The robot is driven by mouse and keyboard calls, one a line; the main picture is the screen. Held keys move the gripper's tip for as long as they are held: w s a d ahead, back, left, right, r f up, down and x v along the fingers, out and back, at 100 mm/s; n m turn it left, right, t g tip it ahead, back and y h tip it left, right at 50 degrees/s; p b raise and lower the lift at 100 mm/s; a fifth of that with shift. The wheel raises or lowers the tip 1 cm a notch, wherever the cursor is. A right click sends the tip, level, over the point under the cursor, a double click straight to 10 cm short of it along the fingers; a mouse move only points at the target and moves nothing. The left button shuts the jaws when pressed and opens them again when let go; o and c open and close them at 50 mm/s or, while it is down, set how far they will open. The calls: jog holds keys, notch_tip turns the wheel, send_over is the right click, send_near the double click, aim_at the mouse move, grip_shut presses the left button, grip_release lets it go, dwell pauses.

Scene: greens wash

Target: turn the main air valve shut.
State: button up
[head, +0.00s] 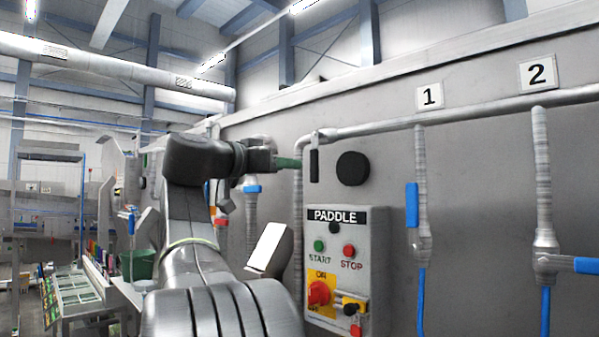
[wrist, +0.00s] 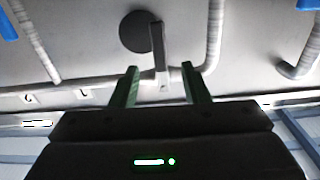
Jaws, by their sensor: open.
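The main air valve appears to be the dark lever (head: 314,165) hanging straight down at the bend of the grey wall pipe, left of a black disc. In the wrist view its handle (wrist: 158,45) is a grey bar between and beyond my two green fingers. My gripper (head: 289,163) points at the wall just left of the lever in the head view. In the wrist view my gripper (wrist: 160,72) is open, with a clear gap on both sides of the bar. The fingers do not seem to touch it. No lettering on the valve is visible.
The black disc (head: 353,168) is close right of the lever. The PADDLE control box (head: 345,265) is below. Drop 1 has an upright blue handle (head: 411,205); drop 2 has a sideways blue handle (head: 586,265). A grey pipe (head: 390,125) runs along the wall.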

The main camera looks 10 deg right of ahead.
aim_at(312, 167)
jog(key=v, duration=0.3)
jog(key=shift+s+a, duration=0.15)
jog(key=shift+s, duration=0.05)
jog(key=shift+w, duration=0.1)
jog(key=p+x, duration=0.2)
jog(key=x, duration=1.1)
jog(key=shift+w+d, duration=0.25)
jog(key=shift+d, duration=0.1)
